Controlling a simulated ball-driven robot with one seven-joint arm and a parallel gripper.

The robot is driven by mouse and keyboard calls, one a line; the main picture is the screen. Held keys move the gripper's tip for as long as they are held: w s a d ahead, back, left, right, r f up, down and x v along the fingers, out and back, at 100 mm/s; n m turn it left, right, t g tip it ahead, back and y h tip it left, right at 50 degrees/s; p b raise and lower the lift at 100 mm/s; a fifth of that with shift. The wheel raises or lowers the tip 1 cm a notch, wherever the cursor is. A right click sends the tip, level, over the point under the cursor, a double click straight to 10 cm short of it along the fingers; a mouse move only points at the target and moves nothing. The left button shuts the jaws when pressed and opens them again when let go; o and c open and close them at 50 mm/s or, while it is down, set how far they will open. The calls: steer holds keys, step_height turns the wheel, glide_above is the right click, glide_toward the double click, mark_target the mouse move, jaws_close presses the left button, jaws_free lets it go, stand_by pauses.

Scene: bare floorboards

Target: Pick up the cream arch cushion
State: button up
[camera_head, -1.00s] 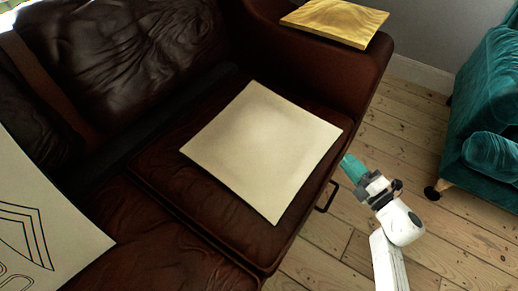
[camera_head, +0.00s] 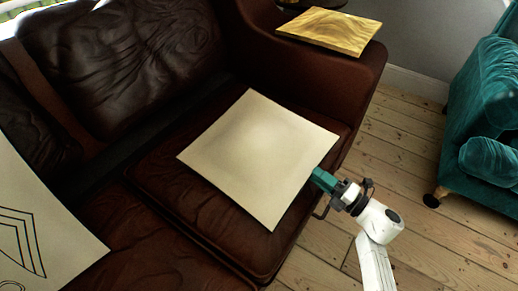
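A cream cushion with black arch lines (camera_head: 45,225) lies at the lower left, cut off by the picture's edge. A plain cream square cushion (camera_head: 258,155) lies on the brown leather sofa seat in the middle. No arch lines show on its visible face. My gripper (camera_head: 316,176) is at the plain cushion's right edge, with its teal fingers meeting or overlapping that edge. I cannot tell whether the fingers are around the edge or just beside it, nor how far apart they are. My gripper is far from the arch-lined cushion.
The brown leather sofa (camera_head: 190,215) has a raised armrest at the upper right. A yellow wood-patterned cushion (camera_head: 329,31) lies on it. A teal armchair (camera_head: 490,120) stands at the right. Bare floorboards (camera_head: 400,160) lie between sofa and armchair.

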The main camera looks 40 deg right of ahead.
mark_target(311, 169)
steer(key=shift+b+x, duration=0.35)
steer(key=shift+x, duration=1.55)
steer(key=shift+c, duration=0.4)
jaws_close()
steer(key=shift+r, duration=0.1)
